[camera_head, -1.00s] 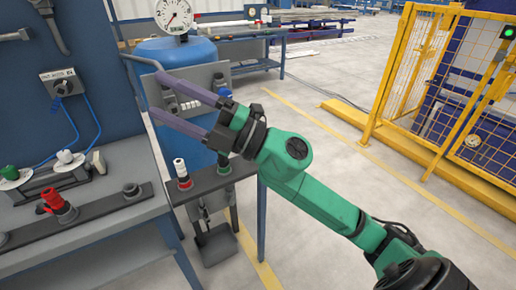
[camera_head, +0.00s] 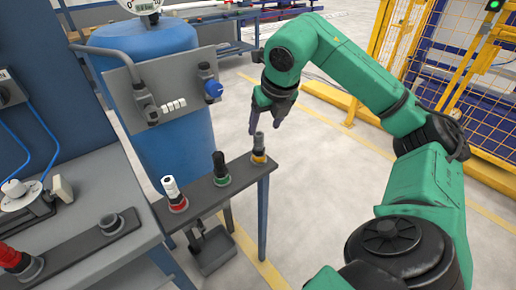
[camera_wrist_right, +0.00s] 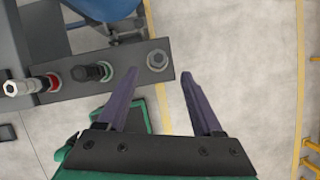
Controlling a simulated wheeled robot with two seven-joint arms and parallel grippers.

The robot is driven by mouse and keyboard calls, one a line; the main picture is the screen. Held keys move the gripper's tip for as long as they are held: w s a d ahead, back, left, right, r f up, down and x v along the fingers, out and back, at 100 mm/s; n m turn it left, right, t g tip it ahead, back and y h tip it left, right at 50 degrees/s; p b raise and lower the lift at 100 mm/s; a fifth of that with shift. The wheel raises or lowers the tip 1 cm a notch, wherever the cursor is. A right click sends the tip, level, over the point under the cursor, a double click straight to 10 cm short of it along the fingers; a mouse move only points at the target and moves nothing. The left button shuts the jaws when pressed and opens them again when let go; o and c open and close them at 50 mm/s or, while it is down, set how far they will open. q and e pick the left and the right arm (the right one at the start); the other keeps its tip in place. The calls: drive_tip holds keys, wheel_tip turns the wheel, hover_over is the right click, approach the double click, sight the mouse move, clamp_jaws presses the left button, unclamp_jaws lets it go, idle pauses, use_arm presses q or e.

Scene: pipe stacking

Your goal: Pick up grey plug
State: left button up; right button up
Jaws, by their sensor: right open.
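The grey plug (camera_head: 258,145) stands upright on a yellow-ringed base at the right end of a narrow dark shelf. In the right wrist view the grey plug (camera_wrist_right: 157,60) shows from above, just beyond the fingertips and between their lines. My right gripper (camera_head: 268,130) points down, close to the plug's top. Its purple fingers are open and empty in the wrist view (camera_wrist_right: 160,74). I cannot tell the exact height gap. My left gripper is not in view.
On the shelf (camera_head: 200,190) a black plug (camera_head: 219,164) with a green ring and a white plug (camera_head: 172,190) with a red ring stand left of the grey one. A blue tank (camera_head: 180,140) is behind. Open floor lies to the right.

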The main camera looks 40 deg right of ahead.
sight(260, 135)
drive_tip(key=x, duration=0.7)
drive_tip(key=shift+w, duration=0.2)
drive_tip(key=shift+w+f, duration=0.15)
drive_tip(key=shift+f, duration=0.05)
drive_tip(key=shift+c, duration=0.6)
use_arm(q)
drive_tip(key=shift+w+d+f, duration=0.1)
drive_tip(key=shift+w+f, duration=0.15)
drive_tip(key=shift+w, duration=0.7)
use_arm(e)
clamp_jaws()
